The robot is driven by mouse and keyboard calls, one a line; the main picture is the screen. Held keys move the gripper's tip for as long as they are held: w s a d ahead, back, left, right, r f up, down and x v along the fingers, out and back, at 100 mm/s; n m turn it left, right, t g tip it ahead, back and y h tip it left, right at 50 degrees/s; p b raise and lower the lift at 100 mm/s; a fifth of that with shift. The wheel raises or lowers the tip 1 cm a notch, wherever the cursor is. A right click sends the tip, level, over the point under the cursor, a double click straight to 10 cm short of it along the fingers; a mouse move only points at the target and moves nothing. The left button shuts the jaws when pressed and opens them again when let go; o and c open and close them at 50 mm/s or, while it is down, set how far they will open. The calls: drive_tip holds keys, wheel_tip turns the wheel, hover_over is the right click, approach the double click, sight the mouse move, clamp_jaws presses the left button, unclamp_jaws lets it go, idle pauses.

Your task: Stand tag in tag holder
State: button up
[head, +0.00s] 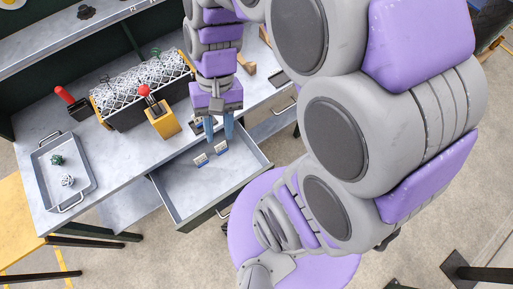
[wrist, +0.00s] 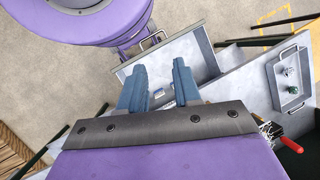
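Two small white-and-blue tags, a left tag (head: 200,160) and a right tag (head: 221,147), are in the open drawer (head: 180,204) in the head view. My gripper (head: 219,131), with blue fingers, is above the drawer's back edge, close to the right tag. In the wrist view my gripper (wrist: 160,66) is open, with a gap between its fingers. One small tag (wrist: 159,94) shows in that gap, apart from both fingers. I cannot pick out a tag holder for certain; my wrist and fingers hide part of the table edge.
On the table (head: 125,160) are a grey tray (head: 84,203) with two small knotted balls, a mesh-filled box (head: 130,118), a yellow block with a red-knobbed lever (head: 160,118) and a red-handled lever (head: 66,96). A purple round seat (head: 310,272) is near the drawer's right side.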

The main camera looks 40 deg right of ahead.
drive_tip(key=s+d+n+t+h, duration=0.1)
drive_tip(key=s+d+n+h, duration=0.2)
drive_tip(key=s, duration=0.6)
drive_tip(key=shift+s+d+r+t, duration=0.2)
drive_tip(key=shift+s+d+t, duration=0.1)
drive_tip(key=shift+d+t, duration=0.1)
